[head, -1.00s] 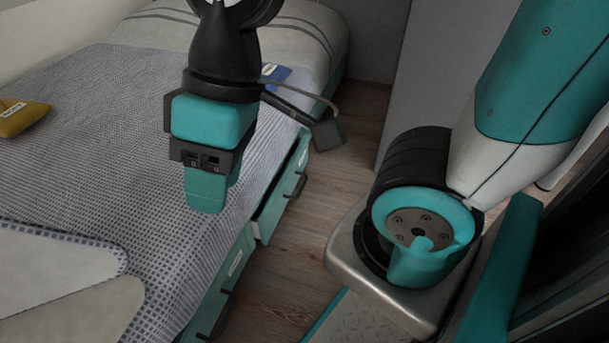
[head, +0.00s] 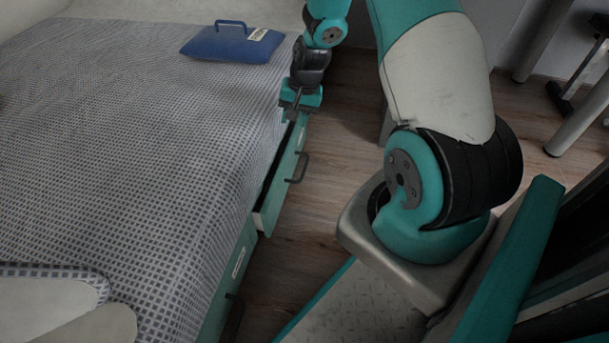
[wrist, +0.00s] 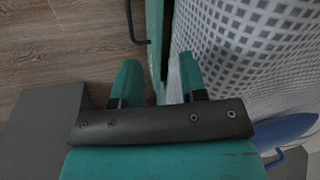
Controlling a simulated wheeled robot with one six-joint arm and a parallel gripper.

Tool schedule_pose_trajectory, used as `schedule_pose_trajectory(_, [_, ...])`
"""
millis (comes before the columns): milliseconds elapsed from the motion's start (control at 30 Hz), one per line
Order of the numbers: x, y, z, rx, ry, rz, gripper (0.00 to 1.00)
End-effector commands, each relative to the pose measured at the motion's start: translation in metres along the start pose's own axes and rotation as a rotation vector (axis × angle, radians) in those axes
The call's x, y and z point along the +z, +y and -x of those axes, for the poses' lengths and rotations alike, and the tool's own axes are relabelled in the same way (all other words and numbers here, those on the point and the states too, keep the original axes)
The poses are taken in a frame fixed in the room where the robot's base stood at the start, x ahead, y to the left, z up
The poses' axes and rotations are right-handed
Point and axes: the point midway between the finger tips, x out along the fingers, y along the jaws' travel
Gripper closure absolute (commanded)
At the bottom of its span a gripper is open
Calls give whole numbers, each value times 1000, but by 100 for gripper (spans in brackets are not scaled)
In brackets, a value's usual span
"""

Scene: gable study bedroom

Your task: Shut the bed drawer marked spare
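A teal bed drawer (head: 282,182) with a dark handle stands pulled out from the bed's side; a dark gap shows behind its front. A pale label sits on its front, too small to read. My gripper (head: 299,100) points down at the drawer's far end, close to the bed edge. In the wrist view my gripper (wrist: 158,78) has its two teal fingers apart with nothing held between them. The drawer front (wrist: 155,30) shows just beyond the fingers; I cannot tell whether they touch it.
A nearer teal drawer (head: 228,285) with a label and dark handle looks flush with the bed. A blue case (head: 232,44) with a handle lies on the checked bed cover (head: 130,130). Wooden floor (head: 335,165) beside the open drawer is clear.

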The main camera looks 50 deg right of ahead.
Motion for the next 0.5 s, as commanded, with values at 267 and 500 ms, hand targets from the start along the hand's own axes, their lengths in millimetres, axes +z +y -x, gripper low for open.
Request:
schedule_pose_trajectory(267, [-26,74,-66,41,33,-214,61])
schedule_pose_trajectory(500, [-26,78,-105,43,32,-218,61])
